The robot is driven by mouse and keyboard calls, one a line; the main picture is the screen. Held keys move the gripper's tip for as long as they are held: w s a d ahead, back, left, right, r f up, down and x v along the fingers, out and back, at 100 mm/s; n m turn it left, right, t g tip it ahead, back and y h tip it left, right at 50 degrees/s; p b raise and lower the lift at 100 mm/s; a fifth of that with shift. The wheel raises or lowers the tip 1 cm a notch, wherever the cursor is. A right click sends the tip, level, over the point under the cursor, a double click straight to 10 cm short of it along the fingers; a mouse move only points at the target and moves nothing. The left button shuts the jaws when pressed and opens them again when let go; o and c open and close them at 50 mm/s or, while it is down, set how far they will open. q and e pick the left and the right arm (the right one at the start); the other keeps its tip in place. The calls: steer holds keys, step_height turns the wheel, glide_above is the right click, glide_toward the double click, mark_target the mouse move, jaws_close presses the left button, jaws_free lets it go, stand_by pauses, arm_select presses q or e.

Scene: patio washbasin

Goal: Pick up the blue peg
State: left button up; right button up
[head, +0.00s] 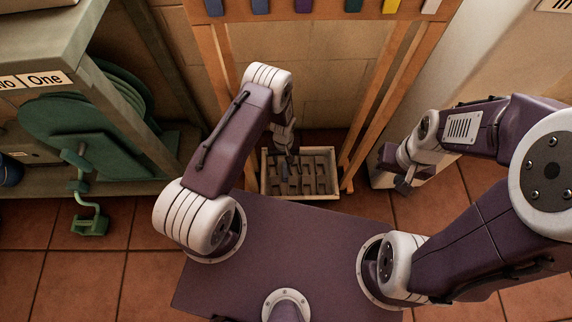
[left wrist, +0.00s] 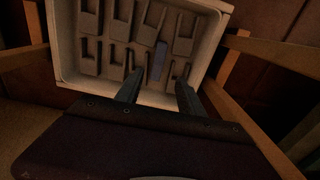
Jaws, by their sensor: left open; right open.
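A blue peg (left wrist: 158,62) lies in a pale crate (left wrist: 57,45) among several grey-brown shapes, seen in the left wrist view. My left gripper (left wrist: 158,95) is open, its two fingers over the crate's near part, with the peg ahead of and between the fingertips. Whether the fingers reach the peg's depth I cannot tell. In the head view my left gripper (head: 291,156) hangs over the crate (head: 300,196), and I cannot make out the peg there. My right gripper (head: 399,181) is open and empty, well to the right of the crate.
A wooden frame (head: 215,78) stands around the crate, its legs close on both sides. Several coloured pieces, one of them yellow (head: 391,5), line its top bar. A shelf unit (head: 45,55) with green gear stands left; a pale block (head: 425,70) stands right.

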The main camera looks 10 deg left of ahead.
mark_target(285, 170)
arm_select(q)
step_height(285, 170, down, 4)
steer(key=shift+b, duration=1.25)
steer(key=f+b, duration=0.5)
steer(key=shift+s+d, duration=0.2)
steer(key=shift+d, duration=0.05)
steer(key=shift+r, duration=0.1)
jaws_close()
